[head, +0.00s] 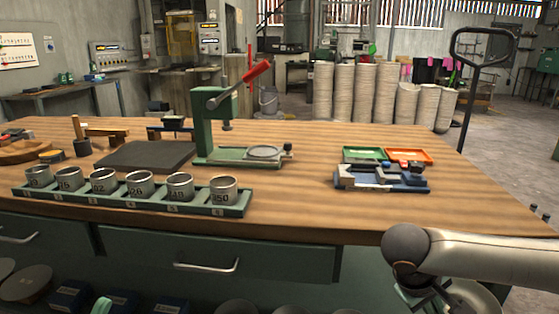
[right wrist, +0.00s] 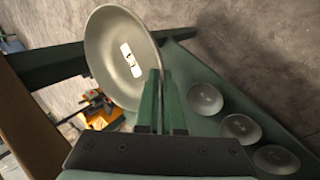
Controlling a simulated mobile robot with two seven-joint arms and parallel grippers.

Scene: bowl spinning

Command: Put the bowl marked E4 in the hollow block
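My right gripper (right wrist: 160,90) is shut on the rim of a grey metal bowl (right wrist: 118,50), with the rim between its green fingertips. The bowl is tilted and its inside faces the wrist camera. A white label (right wrist: 131,60) is inside it, but I cannot read the mark. In the head view the bowl (head: 478,296) is partly hidden under my right arm, at the lower right in front of the bench. A round wooden piece (head: 18,151) at the bench's left end may be the hollow block; its hollow is not clear.
Several smaller bowls (right wrist: 240,127) rest on a green surface in the wrist view. On the bench (head: 310,205) stand a green rack (head: 120,201) of numbered cups, a dark slab (head: 147,157), a green lever press (head: 208,130) and a blue tool tray (head: 380,184). The right front of the bench is clear.

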